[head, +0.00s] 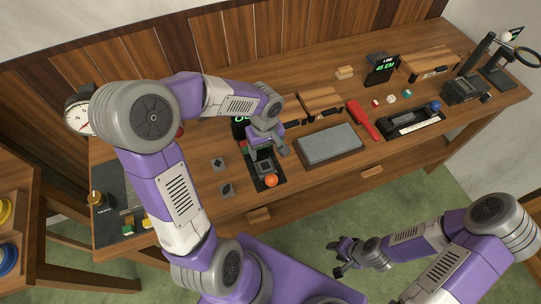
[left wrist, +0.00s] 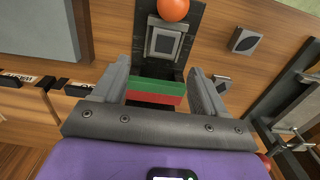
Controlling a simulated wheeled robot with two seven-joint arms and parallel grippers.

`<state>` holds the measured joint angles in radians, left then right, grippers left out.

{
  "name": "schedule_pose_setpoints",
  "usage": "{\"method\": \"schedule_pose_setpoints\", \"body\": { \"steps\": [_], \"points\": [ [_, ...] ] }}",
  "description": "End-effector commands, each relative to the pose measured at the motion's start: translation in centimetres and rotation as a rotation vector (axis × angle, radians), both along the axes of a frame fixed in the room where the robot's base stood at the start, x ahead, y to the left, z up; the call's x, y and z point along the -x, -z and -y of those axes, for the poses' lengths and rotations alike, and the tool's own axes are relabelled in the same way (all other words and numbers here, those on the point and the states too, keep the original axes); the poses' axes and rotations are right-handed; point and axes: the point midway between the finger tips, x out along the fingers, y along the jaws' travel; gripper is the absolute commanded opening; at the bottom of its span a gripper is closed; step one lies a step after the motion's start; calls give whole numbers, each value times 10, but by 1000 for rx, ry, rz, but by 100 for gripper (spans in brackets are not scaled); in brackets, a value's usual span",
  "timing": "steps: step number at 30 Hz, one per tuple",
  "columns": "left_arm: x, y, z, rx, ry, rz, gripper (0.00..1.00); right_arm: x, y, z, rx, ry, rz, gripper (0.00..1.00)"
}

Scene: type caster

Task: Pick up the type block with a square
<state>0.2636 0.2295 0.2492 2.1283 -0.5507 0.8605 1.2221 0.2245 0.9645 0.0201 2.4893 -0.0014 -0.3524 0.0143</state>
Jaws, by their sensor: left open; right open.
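The type block with a square (left wrist: 164,43) is grey with a dark square on its face. It sits on a dark narrow base (left wrist: 190,18) beside the orange ball (left wrist: 174,8). In the head view the block (head: 264,167) is just below my left gripper (head: 268,146). My left gripper is open, its fingers (left wrist: 158,70) apart and pointing toward the block, with no contact visible. A green and red piece (left wrist: 155,91) shows between the fingers, apparently beyond them. My right gripper (head: 342,257) is open and empty, off the front of the bench.
Two other type blocks, one with a diamond (head: 218,163) and one with a leaf shape (head: 226,190), lie to the left. A grey slab (head: 330,144) and a red tool (head: 362,120) lie to the right. A dial gauge (head: 79,116) stands at the back left.

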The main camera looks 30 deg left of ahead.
Motion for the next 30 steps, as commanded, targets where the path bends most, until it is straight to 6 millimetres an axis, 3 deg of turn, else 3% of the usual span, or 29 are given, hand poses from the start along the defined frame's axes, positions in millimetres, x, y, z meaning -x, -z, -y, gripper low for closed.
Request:
{"method": "schedule_pose_setpoints", "body": {
  "steps": [15,24,26,30],
  "points": [
    [4,68,3,3,1,-5,72,1,15,0,0,0,-2,43],
    [3,73,3,2,1,-2,72,1,15,0,0,0,-2,43],
    [3,73,3,2,1,-2,66,1,15,0,0,0,-2,43],
    [3,72,3,2,1,-2,45,1,15,0,0,-1,-2,43]
  ]
}}
